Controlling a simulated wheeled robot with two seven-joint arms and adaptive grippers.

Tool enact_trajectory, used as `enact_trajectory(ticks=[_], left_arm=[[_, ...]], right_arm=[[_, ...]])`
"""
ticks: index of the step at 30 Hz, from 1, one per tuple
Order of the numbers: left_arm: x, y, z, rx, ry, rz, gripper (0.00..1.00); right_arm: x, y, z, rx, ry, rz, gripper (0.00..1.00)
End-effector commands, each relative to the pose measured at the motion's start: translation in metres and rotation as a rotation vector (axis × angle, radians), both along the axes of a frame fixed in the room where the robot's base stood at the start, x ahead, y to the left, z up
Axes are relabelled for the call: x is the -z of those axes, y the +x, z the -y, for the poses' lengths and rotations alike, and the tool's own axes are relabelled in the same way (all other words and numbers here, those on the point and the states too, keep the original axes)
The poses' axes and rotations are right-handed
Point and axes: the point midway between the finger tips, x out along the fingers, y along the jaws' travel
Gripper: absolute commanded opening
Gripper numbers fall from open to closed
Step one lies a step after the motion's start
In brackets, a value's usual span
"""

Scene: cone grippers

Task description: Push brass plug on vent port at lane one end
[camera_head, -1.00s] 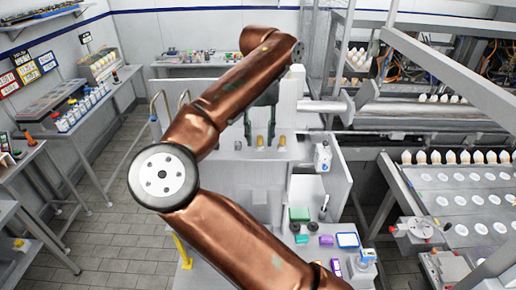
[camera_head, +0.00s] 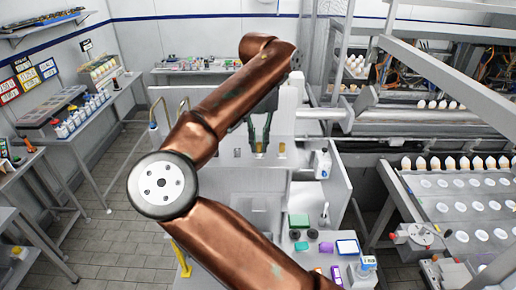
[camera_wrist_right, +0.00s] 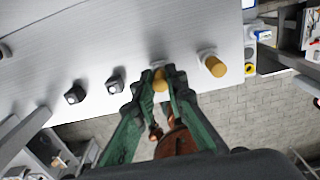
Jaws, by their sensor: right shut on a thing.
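My right gripper (camera_head: 260,148) is shut on a brass plug (camera_head: 259,147) at the front face of the white machine (camera_head: 310,128). In the right wrist view the fingertips (camera_wrist_right: 162,78) close on the brass plug (camera_wrist_right: 160,84), whose far end meets a pale collar on the panel (camera_wrist_right: 105,40). I cannot tell how deep it sits. A second brass plug (camera_head: 282,148) stands just to the right, apart from the fingers; it also shows in the right wrist view (camera_wrist_right: 214,66) on a pale collar. My left gripper is not in view.
Two dark square fittings (camera_wrist_right: 115,84) sit on the panel left of the gripped plug. Tiled floor lies open at left.

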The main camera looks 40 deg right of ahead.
Motion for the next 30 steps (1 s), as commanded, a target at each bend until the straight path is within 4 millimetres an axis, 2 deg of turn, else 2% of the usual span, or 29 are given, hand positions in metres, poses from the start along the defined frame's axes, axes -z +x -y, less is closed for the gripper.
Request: enact_trajectory(ticks=[30], left_arm=[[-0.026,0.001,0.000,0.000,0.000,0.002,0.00]], right_arm=[[-0.040,0.000,0.000,0.001,0.000,0.000,0.00]])
